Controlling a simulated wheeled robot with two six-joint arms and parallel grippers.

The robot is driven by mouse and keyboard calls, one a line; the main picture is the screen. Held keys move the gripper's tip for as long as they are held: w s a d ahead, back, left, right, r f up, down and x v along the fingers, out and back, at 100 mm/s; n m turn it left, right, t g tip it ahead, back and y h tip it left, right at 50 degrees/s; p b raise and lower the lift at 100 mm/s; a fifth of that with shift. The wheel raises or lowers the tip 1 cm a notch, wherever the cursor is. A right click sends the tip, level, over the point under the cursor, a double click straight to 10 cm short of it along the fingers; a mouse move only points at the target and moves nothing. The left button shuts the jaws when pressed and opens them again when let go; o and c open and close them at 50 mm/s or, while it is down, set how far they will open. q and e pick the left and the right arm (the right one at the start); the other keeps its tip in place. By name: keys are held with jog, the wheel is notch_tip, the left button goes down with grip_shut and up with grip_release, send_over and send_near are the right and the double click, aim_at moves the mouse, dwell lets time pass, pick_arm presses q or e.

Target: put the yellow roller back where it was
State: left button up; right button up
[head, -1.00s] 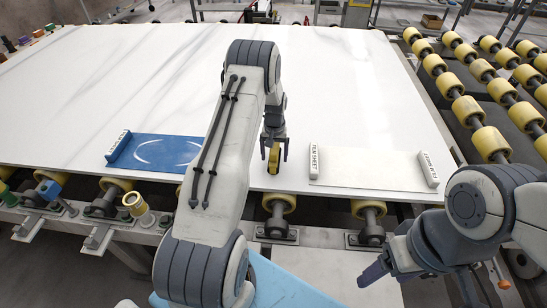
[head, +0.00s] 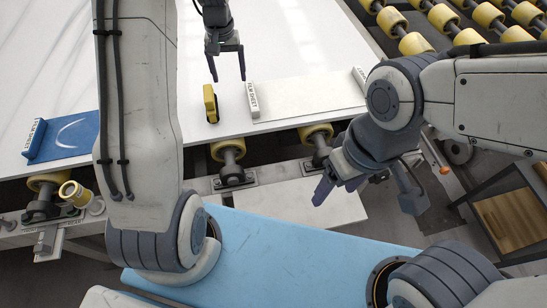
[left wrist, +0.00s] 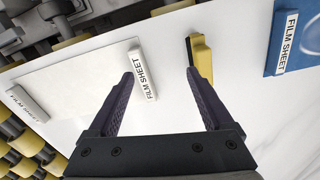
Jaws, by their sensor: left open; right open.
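The blue film sheet (head: 75,136) lies at the left and the white film sheet (head: 310,95) at the right, both with labelled end blocks. Yellow conveyor rollers (head: 415,44) run along the right and below the slab's front edge. Bare slab lies behind the sheets.

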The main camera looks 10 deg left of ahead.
pick_arm(q)
jog(key=s+d+r+m, duration=0.2)
jog(key=s+d+r, duration=0.15)
jog(key=d, duration=0.35)
jog(key=s+d+r+m, duration=0.2)
jog(key=s+d+r, duration=0.1)
jog(key=s+d, duration=0.3)
jog(key=s+d+m, duration=0.3)
jog(key=s+d, duration=0.1)
jog(key=s, duration=0.7)
jog(key=s+d+r+m, duration=0.1)
jog(key=s+d+m, duration=0.2)
jog(key=s, duration=0.8)
jog(key=shift+s+d+r+m+h, duration=0.2)
jog(key=shift+s+d+m+h, duration=0.15)
jog(key=shift+d, duration=0.7)
